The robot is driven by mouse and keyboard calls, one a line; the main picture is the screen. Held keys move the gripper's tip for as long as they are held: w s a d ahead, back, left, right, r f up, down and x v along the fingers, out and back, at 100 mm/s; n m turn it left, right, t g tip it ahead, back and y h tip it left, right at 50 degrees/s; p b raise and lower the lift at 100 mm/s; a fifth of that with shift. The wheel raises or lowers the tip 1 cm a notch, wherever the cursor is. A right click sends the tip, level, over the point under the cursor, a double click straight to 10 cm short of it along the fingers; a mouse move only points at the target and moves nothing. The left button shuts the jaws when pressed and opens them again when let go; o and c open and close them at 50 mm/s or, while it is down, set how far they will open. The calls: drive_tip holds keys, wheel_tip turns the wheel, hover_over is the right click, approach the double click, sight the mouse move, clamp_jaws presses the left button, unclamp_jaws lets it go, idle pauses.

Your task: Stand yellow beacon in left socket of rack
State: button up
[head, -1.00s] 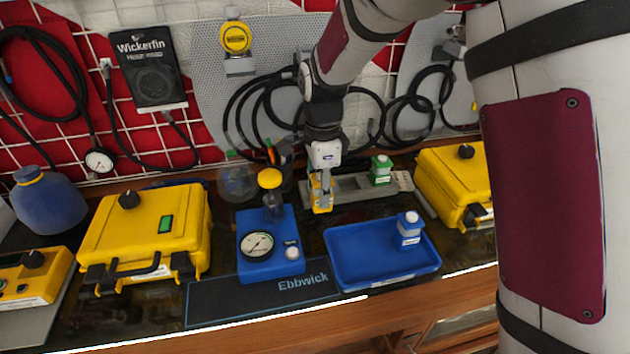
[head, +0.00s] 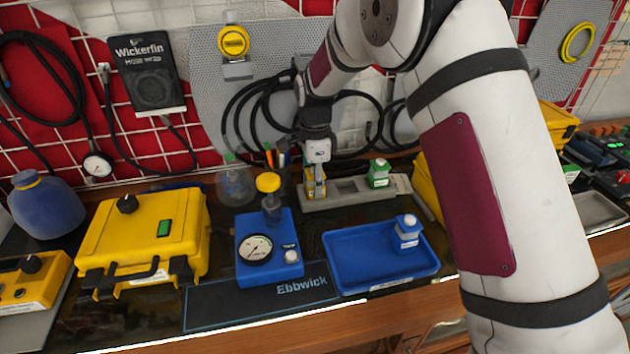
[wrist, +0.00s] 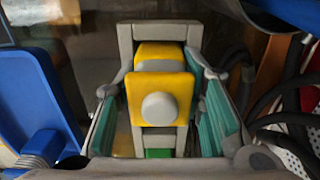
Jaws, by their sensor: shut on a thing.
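The yellow beacon (wrist: 160,92), with a pale round cap, is between the teal-padded fingers of my gripper (wrist: 158,115), which is shut on it. In the head view my gripper (head: 316,188) points down at the left end of the grey rack (head: 345,194), and the yellow beacon (head: 310,180) shows partly there. The rack's end frame (wrist: 160,30) surrounds the beacon in the wrist view. The beacon looks upright at the left socket; I cannot tell whether it is fully seated. A green beacon (head: 379,174) stands toward the rack's right side.
A blue tray (head: 345,272) holds a blue, white-capped beacon (head: 408,229) in front of the rack. A blue gauge unit (head: 283,262) with a yellow-topped post stands left of it. A yellow case (head: 90,235) is further left. Black hoses (head: 240,112) hang behind.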

drive_tip(key=o, duration=1.2)
drive_tip(key=shift+f, duration=0.15)
